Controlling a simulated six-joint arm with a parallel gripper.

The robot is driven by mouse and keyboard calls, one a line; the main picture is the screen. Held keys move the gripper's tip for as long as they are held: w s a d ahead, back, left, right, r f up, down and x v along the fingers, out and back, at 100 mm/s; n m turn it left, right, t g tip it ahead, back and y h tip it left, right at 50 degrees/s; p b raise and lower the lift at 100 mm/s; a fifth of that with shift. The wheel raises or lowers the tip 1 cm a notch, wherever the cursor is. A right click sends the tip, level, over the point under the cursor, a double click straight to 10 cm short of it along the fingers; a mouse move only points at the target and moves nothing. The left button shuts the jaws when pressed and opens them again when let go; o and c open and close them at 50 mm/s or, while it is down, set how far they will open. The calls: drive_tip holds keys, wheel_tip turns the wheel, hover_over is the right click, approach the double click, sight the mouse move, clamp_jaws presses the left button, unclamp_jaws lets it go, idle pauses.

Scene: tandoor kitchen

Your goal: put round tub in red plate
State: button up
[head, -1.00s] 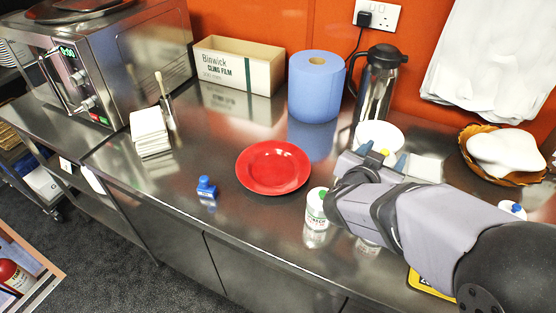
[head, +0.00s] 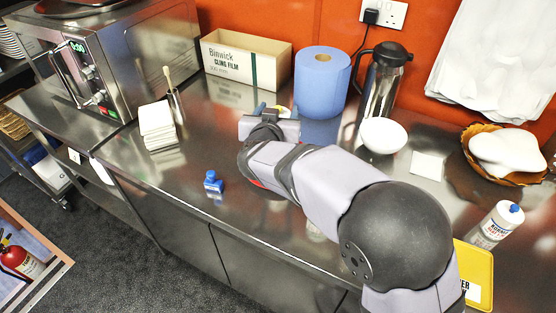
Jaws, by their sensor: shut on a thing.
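My gripper (head: 277,110) is at the far side of the counter, left of the blue paper roll. It is shut on a small, mostly hidden thing with white and yellow showing between the fingertips, which seems to be the round tub (head: 284,110). The red plate (head: 256,183) lies on the counter under my arm, and only a thin sliver of its rim shows. My gripper appears beyond the plate from this view. How high the held thing is above the counter cannot be told.
The blue roll (head: 322,82), flask (head: 382,80) and cling film box (head: 240,62) stand at the back. A white bowl (head: 384,136) is right of my arm. A small blue bottle (head: 213,182) stands at the left front. A white bottle (head: 497,225) stands at the right.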

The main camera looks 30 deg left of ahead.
drive_tip(key=shift+f, duration=4.9)
drive_tip(key=shift+f, duration=0.1)
drive_tip(key=o, duration=1.6)
drive_tip(key=shift+f, duration=0.15)
drive_tip(key=shift+o, duration=0.2)
drive_tip(key=shift+r, duration=0.2)
drive_tip(key=b+v, duration=0.1)
drive_tip(key=v, duration=1.1)
drive_tip(key=shift+b, duration=0.4)
